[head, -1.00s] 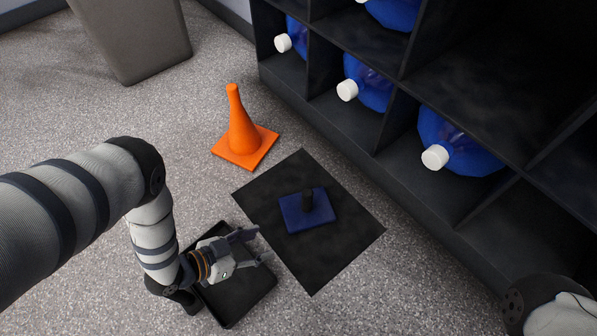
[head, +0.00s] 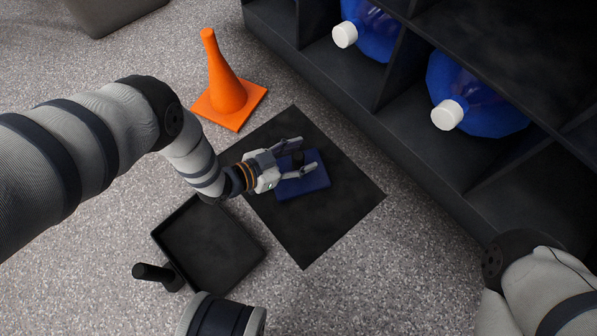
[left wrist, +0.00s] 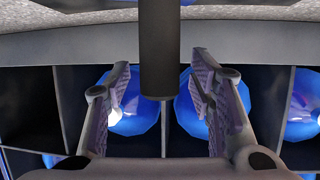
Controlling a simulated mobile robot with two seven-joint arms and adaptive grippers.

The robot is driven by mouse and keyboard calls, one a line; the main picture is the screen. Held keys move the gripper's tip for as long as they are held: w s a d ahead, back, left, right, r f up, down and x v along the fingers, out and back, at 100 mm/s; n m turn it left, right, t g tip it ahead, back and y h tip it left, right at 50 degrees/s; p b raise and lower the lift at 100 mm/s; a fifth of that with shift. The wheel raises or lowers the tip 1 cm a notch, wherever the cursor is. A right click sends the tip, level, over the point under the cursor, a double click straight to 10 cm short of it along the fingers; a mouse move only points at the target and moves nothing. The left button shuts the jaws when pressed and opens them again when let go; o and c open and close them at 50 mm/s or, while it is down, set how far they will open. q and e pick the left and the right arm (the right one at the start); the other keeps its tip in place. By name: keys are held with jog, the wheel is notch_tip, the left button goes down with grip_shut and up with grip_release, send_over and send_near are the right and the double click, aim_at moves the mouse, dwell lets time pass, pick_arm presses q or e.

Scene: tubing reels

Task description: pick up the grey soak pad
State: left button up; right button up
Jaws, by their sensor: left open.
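A flat square pad (head: 308,184) with an upright dark post (head: 298,158) lies on a black mat (head: 310,235). The pad looks blue, not grey; I see no grey pad. My left gripper (head: 307,155) is open over the pad, with one finger on either side of the post. In the left wrist view the dark post (left wrist: 158,45) stands between the two open fingers (left wrist: 160,80), with gaps on both sides. I cannot see it touched.
An empty black tray (head: 178,212) lies left of the mat, with a dark post-like piece (head: 157,275) beside it. An orange cone (head: 226,92) stands behind the mat. A black shelf (head: 325,80) with blue water bottles (head: 480,95) runs along the right.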

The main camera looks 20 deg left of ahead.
pick_arm(q)
jog(key=shift+c, duration=0.5)
grip_shut()
